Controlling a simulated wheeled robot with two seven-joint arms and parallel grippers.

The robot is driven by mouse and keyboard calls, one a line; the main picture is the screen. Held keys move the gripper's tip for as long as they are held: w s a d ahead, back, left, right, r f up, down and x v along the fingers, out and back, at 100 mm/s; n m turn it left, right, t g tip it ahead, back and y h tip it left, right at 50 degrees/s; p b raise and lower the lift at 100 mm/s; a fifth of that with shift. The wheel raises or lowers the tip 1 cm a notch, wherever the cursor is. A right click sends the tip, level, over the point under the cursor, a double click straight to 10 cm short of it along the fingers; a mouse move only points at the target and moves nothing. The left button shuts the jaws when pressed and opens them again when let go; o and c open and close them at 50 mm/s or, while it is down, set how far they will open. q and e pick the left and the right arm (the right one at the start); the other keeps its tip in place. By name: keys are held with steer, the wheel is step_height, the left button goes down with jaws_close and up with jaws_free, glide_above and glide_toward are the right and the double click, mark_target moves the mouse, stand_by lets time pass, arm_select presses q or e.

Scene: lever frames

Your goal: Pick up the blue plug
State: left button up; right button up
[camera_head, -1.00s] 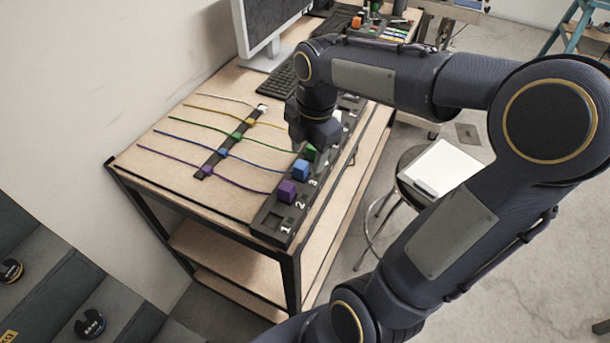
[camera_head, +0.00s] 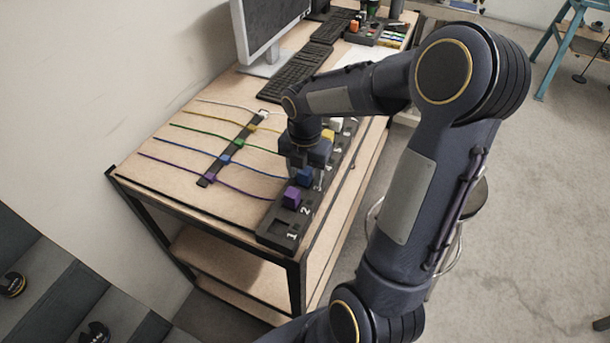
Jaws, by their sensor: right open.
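The blue plug (camera_head: 304,176) sits at the black numbered socket strip (camera_head: 272,236) along the table's front edge, with a blue cable running left from it. My right gripper (camera_head: 306,177) is open, pointing down right over the blue plug, with its fingers around or beside it; the exact contact is hidden. A purple plug (camera_head: 291,198) is just nearer along the strip, by the number 2. My left gripper is not in view.
Purple, blue, green, yellow and white cables pass through a dark cable holder (camera_head: 207,179) on the wooden table (camera_head: 150,169). A keyboard (camera_head: 292,72) and monitor (camera_head: 262,28) stand behind. A stool (camera_head: 455,240) is right of the table, partly hidden by my arm.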

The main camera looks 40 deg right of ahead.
steer(key=c, duration=1.1)
steer(key=shift+r, duration=0.1)
